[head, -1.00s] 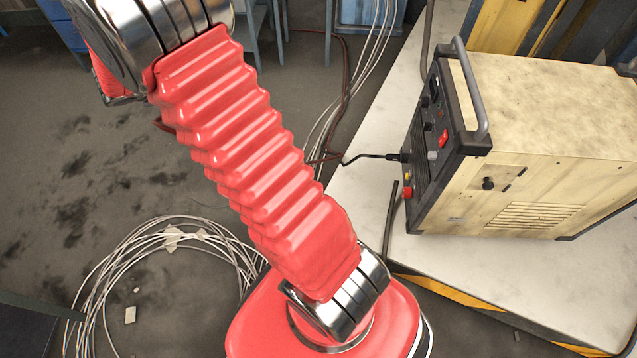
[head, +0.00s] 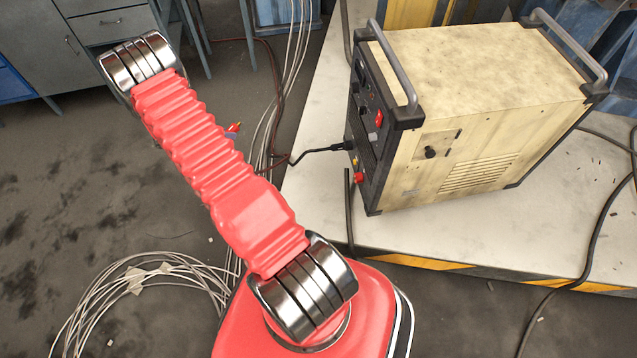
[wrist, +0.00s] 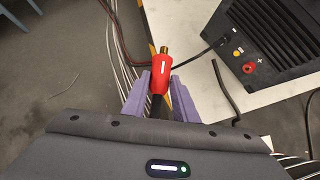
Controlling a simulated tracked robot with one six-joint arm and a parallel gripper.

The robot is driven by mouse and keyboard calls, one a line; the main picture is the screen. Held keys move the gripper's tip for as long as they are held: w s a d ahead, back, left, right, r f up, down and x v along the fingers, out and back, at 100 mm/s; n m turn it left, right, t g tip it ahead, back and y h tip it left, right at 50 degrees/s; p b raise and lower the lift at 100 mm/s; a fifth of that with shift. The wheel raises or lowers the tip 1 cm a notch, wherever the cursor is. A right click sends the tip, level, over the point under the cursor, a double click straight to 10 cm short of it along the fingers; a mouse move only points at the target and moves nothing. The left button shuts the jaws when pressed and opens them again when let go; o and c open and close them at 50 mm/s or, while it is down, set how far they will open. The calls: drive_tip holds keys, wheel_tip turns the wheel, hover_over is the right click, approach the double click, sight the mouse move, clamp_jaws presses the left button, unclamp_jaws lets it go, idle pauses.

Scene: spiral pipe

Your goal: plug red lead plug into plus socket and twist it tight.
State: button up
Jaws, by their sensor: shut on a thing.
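My gripper (wrist: 160,100), with purple fingers, is shut on the red lead plug (wrist: 159,76) in the wrist view. The plug's brass tip points away from me, and its dark lead runs back between the fingers. The plus socket (wrist: 249,68) is a red ring with a white plus sign beside it, on the dark front panel at the right. The plug is apart from it, to its left in the picture. In the head view the plus socket (head: 359,178) shows low on the panel. A bit of the plug (head: 235,127) shows past my arm; the rest is hidden.
The cream power unit (head: 470,110) stands on a pale bench top (head: 400,228) with a striped edge. A black cable (head: 318,150) enters its panel above a yellow socket (wrist: 237,51). A loose black lead (wrist: 225,90) lies before the panel. Coiled white cable (head: 140,285) lies on the floor.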

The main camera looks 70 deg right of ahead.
drive_tip(key=s+d+f+m+g+y, duration=0.1)
drive_tip(key=s+d+f+m, duration=0.1)
drive_tip(key=s+f, duration=0.6)
drive_tip(key=s+d+f+m+g+y, duration=0.2)
drive_tip(key=s+f+m, duration=0.2)
drive_tip(key=s+f, duration=0.4)
drive_tip(key=s+d+f+m+g+y, duration=0.1)
drive_tip(key=s+d+f+m+g, duration=0.1)
drive_tip(key=s+f, duration=0.7)
drive_tip(key=s+m, duration=0.1)
drive_tip(key=s, duration=0.6)
drive_tip(key=shift+s+d+y, duration=0.2)
drive_tip(key=shift+d+y, duration=0.1)
drive_tip(key=shift+w, duration=0.1)
drive_tip(key=shift+r, duration=0.1)
drive_tip(key=shift+s+d, duration=0.5)
drive_tip(key=shift+s, duration=0.3)
drive_tip(key=shift+s+d, duration=0.45)
drive_tip(key=shift+s, duration=0.4)
drive_tip(key=shift+s+d, duration=0.5)
drive_tip(key=shift+s, duration=0.3)
drive_tip(key=shift+s+d, duration=0.45)
drive_tip(key=shift+s, duration=0.35)
drive_tip(key=shift+s+d, duration=0.45)
drive_tip(key=shift+s, duration=0.3)
